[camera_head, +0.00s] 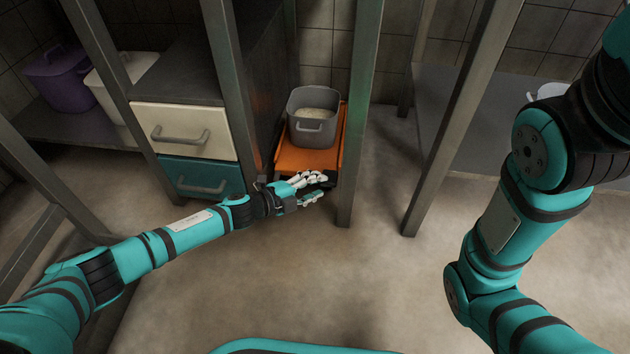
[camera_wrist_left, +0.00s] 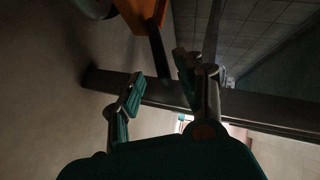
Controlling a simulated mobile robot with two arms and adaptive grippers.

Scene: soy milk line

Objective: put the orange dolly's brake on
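The orange dolly (camera_head: 302,161) stands on the floor between a drawer cabinet and a metal post, with a grey pot (camera_head: 312,115) of pale contents on it. My left gripper (camera_head: 318,188) is at the dolly's near edge, low and in front of it. In the left wrist view its fingers (camera_wrist_left: 160,82) are apart, and no object is held. There a corner of the orange dolly (camera_wrist_left: 140,14) shows at the top, with a dark bar (camera_wrist_left: 158,50) running from it toward the gap between the fingers. I cannot tell whether they touch. My right gripper is out of view.
Metal posts (camera_head: 360,110) stand close to the right of the dolly and gripper. The drawer cabinet (camera_head: 188,132) is on the left, with purple (camera_head: 60,80) and white pots behind. The floor in front (camera_head: 280,270) is clear.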

